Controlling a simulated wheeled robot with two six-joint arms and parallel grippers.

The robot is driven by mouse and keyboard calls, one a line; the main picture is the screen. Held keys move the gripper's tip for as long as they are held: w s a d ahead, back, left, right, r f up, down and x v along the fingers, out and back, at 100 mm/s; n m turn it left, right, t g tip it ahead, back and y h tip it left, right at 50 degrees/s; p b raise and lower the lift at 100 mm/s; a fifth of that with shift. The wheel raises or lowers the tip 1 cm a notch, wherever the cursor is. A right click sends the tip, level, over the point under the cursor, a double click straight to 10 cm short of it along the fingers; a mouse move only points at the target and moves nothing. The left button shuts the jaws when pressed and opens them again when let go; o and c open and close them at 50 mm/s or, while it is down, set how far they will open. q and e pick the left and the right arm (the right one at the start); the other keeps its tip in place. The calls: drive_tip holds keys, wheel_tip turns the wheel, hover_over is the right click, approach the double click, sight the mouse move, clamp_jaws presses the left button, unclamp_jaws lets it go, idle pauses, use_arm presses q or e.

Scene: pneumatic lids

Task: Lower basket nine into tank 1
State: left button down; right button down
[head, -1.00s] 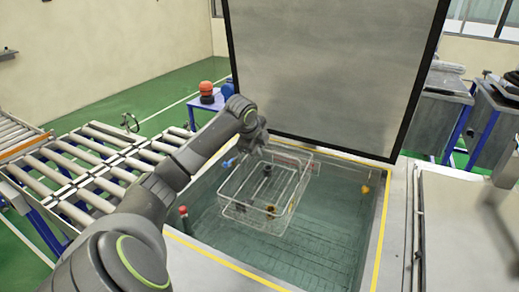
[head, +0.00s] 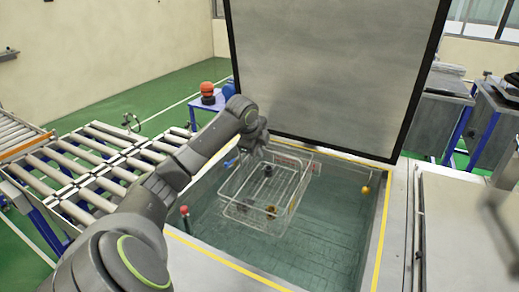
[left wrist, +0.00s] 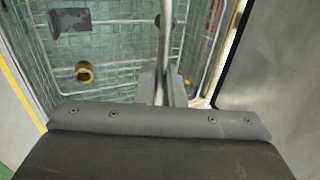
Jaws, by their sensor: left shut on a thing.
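A wire basket (head: 250,208) with a few small parts in it hangs over the open tank (head: 315,255), inside the yellow-edged opening. My left gripper (head: 252,150) is shut on the basket at its far left side, where a blue piece shows. In the left wrist view the gripper (left wrist: 160,90) closes on a bar that runs up the picture. The basket's wire wall (left wrist: 112,98) and a brass ring-shaped part (left wrist: 85,73) show below it. I cannot tell how far the basket's bottom is from the water. My right gripper is not in view.
A large raised lid (head: 335,65) stands open behind the tank. A roller conveyor (head: 90,165) lies to the left. A red-topped post (head: 184,211) stands at the tank's left edge and an orange float-like piece (head: 366,190) at its right. A closed grey cover (head: 455,235) lies right.

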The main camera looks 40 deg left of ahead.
use_arm(q)
drive_tip(key=g, duration=0.1)
hover_over(261, 194)
wheel_tip(261, 194, down, 5)
drive_tip(key=shift+s+f, duration=0.15)
drive_tip(key=shift+f, duration=1)
drive_tip(key=shift+s+f, duration=0.15)
drive_tip(key=shift+f, duration=1)
wheel_tip(261, 194, down, 8)
drive_tip(key=b, duration=0.8)
wheel_tip(261, 194, down, 11)
drive_tip(key=b, duration=0.5)
drive_tip(key=shift+f, duration=0.4)
